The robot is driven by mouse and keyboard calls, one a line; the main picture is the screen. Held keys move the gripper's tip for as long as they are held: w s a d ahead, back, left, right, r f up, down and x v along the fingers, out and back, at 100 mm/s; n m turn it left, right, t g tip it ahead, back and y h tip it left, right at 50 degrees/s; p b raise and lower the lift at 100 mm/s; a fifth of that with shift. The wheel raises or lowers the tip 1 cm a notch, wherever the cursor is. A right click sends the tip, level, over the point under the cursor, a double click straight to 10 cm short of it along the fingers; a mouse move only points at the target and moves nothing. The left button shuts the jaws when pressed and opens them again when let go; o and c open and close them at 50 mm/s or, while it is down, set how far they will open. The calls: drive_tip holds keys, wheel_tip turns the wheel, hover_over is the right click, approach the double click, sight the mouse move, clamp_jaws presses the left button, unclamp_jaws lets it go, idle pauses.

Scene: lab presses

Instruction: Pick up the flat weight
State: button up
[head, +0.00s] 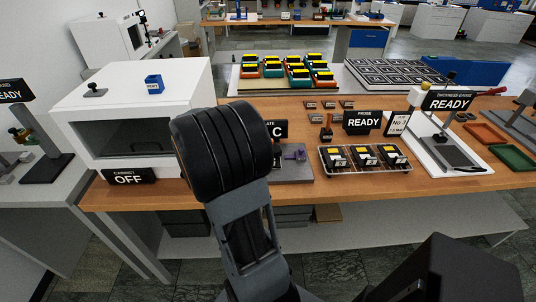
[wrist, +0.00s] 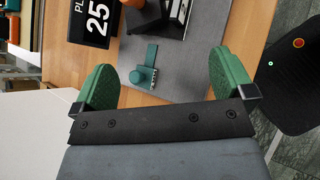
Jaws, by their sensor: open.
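My gripper (wrist: 162,72) shows in the wrist view with its two green pads wide apart and nothing between them. A dark block with a pale face (wrist: 170,14) stands on the same plate at the top. In the head view my arm hides the gripper and part of the grey plate (head: 296,174), where a small purple piece (head: 294,153) shows.
A sign reading 25 (wrist: 98,25) stands beside the plate. In the head view a white cabinet (head: 135,90) marked OFF is left of my arm. A tray of black-and-yellow items (head: 324,168) and a thickness gauge (head: 445,150) are right. Bare wood shows along the table's front edge.

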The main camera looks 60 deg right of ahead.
drive_tip(key=d+f+n+h, duration=0.1)
drive_tip(key=d, duration=0.2)
drive_tip(key=d+f+n+g, duration=0.1)
drive_tip(key=d, duration=0.2)
drive_tip(key=s+d+f+n+h, duration=0.1)
drive_tip(key=d+n, duration=0.1)
drive_tip(key=d, duration=0.2)
drive_tip(key=shift+f+g+h, duration=0.2)
drive_tip(key=shift+g+h, duration=0.1)
drive_tip(key=shift+x, duration=3.1)
drive_tip(key=shift+s, duration=0.2)
drive_tip(key=shift+r, duration=0.1)
drive_tip(key=c, duration=1.6)
drive_tip(key=shift+r, duration=0.1)
drive_tip(key=shift+c, duration=1.1)
drive_tip(key=shift+r, duration=0.1)
